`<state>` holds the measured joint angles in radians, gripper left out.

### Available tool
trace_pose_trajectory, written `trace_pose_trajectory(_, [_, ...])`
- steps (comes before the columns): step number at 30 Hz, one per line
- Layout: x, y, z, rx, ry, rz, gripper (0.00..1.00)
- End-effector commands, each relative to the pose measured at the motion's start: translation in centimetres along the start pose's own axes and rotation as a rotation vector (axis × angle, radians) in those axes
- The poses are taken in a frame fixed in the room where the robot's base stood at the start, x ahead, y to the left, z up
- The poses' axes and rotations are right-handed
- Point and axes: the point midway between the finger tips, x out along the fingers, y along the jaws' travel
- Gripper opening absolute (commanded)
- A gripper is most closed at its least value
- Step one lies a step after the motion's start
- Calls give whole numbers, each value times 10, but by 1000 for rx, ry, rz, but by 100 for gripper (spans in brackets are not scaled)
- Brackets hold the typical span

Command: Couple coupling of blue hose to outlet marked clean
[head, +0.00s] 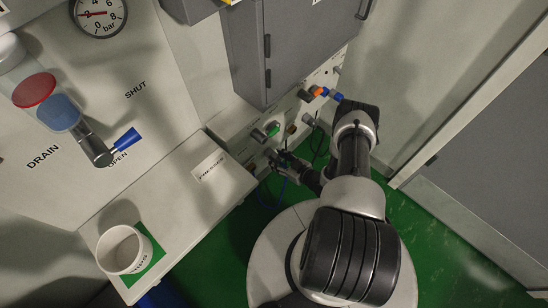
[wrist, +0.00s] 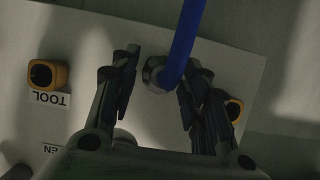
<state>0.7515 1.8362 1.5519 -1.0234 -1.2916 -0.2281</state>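The blue hose (wrist: 186,38) comes in from the top of the wrist view and ends at a round metal coupling (wrist: 154,74). My gripper (wrist: 165,62) has one finger on each side of this coupling, with a gap visible on the left; whether the right finger touches is unclear. In the head view my gripper (head: 286,162) is at the low panel, with a thin blue hose (head: 268,196) hanging below it. No marking "clean" is readable in either view.
The wrist view shows a yellow-orange fitting (wrist: 46,75) above a TOOL label (wrist: 48,99), and another (wrist: 234,108) behind the right finger. In the head view a grey cabinet (head: 285,45) overhangs the panel. A white cup (head: 124,249) stands on the bench (head: 190,215).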

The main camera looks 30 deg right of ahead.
Motion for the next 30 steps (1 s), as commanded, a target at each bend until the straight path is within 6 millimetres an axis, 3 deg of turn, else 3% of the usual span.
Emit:
trace_pose_trajectory(17, [0, 0, 0, 0, 0, 0, 1])
trace_pose_trajectory(30, [-8, 0, 3, 1, 1, 0, 0])
